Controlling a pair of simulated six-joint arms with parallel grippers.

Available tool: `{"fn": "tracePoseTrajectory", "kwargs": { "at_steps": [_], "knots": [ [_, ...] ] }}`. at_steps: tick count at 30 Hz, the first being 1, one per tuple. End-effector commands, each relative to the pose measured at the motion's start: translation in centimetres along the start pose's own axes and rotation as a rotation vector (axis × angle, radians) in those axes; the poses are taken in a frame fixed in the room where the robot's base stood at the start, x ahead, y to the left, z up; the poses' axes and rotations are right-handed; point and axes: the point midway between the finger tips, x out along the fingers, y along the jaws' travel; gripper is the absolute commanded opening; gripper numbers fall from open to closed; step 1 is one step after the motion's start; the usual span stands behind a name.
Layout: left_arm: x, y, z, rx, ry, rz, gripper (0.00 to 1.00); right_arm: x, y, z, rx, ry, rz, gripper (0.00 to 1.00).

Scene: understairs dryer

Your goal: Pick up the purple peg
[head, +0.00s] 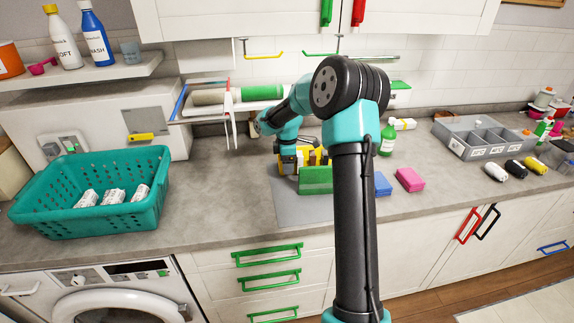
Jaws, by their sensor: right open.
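I cannot make out a purple peg anywhere in the head view. My right arm comes in from the bottom and bends left. Its gripper (291,166) points down at the counter, behind the left part of a green block (316,181) and beside yellow and black items (314,157). The right gripper is open; its fingertips are small and partly hidden, and I see nothing held. The area behind the green block and behind my arm is hidden. My left gripper is not in view.
A grey mat (290,208) lies under the green block. Blue (382,184) and pink (410,179) blocks and a green bottle (387,141) stand right of my arm. A teal basket (95,195) is left, a grey divided tray (480,137) right. A rack (207,116) hangs behind.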

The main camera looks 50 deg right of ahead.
Motion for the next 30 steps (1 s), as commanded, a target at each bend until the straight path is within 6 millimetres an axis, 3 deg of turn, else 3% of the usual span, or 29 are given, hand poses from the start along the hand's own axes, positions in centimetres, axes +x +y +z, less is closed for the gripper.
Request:
{"fn": "tracePoseTrajectory", "kwargs": {
  "at_steps": [5, 21, 30],
  "knots": [
    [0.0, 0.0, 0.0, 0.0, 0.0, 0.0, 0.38, -0.02, 0.0, 0.0, 0.0, 0.0, 0.0, 0.72],
    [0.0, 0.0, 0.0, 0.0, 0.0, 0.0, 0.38, -0.02, 0.0, 0.0, 0.0, 0.0, 0.0, 0.2],
    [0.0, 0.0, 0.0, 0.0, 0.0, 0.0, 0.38, -0.32, 0.03, -0.01, 0.0, 0.0, 0.001, 0.2]
  ]
}}
